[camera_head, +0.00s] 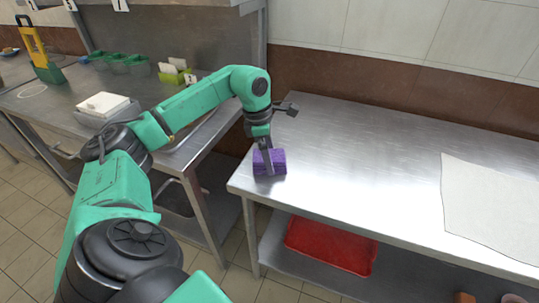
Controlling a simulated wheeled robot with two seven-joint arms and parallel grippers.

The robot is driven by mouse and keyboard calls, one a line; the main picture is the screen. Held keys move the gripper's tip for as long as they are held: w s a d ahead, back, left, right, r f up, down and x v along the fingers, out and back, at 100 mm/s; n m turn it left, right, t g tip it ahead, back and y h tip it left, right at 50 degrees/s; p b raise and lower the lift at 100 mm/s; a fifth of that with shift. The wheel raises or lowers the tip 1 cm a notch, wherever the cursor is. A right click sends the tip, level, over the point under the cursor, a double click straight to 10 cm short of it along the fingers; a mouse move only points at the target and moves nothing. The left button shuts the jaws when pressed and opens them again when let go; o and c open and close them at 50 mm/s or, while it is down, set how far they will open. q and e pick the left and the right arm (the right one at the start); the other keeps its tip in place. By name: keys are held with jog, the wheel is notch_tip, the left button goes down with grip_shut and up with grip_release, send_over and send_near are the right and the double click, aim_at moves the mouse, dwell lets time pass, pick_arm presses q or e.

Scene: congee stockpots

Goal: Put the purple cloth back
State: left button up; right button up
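The purple cloth (278,166) is a small folded block at the left front corner of the right-hand steel table. My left gripper (267,164) points down at it. One grey finger overlaps the cloth's near face. The other finger is hidden, so I cannot tell whether the gripper is shut on the cloth or only around it. The cloth appears to be at the tabletop, but I cannot tell whether it rests there. My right gripper is not in view.
The steel table (345,150) is bare in the middle, with a pale sheet (490,205) at right. A red tray (330,246) is on the shelf below. The left counter holds a white box (104,104), green containers (127,64) and a yellow-handled item (36,47).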

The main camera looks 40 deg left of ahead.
pick_arm(q)
notch_tip(320, 180, up, 12)
jog(key=s+a+p, duration=0.1)
jog(key=shift+s+a+f, duration=0.15)
jog(key=shift+s+a, duration=0.05)
jog(key=shift+a, duration=0.1)
jog(key=shift+f, duration=0.1)
